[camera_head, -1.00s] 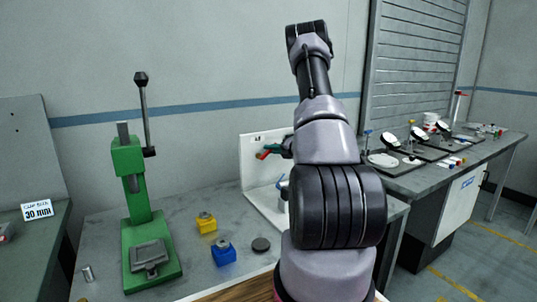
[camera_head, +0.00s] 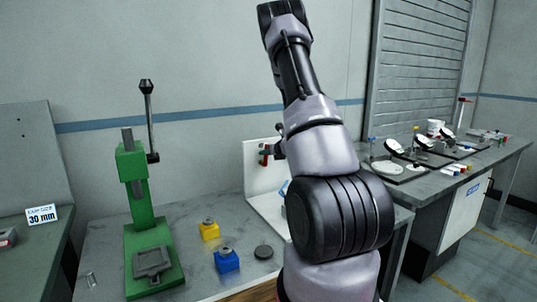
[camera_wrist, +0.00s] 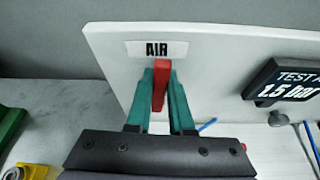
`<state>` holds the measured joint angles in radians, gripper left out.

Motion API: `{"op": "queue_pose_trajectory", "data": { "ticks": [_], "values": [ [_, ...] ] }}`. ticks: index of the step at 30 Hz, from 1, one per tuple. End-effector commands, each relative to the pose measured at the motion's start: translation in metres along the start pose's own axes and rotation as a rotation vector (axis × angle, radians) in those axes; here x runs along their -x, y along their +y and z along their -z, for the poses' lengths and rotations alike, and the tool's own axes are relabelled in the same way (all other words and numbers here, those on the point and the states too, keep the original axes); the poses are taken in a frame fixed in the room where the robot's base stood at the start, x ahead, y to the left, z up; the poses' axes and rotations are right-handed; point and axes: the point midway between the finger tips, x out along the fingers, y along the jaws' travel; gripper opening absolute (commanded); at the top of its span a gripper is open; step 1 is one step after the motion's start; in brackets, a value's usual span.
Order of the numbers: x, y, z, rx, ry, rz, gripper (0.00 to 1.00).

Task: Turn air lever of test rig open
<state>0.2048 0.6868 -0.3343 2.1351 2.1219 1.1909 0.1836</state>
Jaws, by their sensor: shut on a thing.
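The red air lever (camera_wrist: 161,80) is on the white panel of the test rig (camera_wrist: 115,48), just under a label reading AIR (camera_wrist: 157,49). In the wrist view it stands roughly upright. My gripper (camera_wrist: 160,88) has its two green fingers closed on either side of the lever. In the head view the lever (camera_head: 263,158) shows small and upright on the rig's panel, with my gripper at it, partly hidden by my arm. The lower right of the rig is hidden behind my arm.
A dark display reading TEST and 1.5 bar (camera_wrist: 291,84) is right of the lever. A green press (camera_head: 148,215), a yellow block (camera_head: 209,231), a blue block (camera_head: 227,261) and a dark disc (camera_head: 263,252) stand on the bench. Another bench (camera_head: 455,170) is at right.

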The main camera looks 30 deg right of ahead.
Motion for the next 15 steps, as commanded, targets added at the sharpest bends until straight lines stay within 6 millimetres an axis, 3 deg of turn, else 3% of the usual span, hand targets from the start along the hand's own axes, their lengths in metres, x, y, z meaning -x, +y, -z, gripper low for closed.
{"op": "queue_pose_trajectory", "data": {
  "ticks": [15],
  "values": [
    [0.0003, 0.0057, 0.0023, 0.097, 0.004, 0.04, 0.0]
  ]
}}
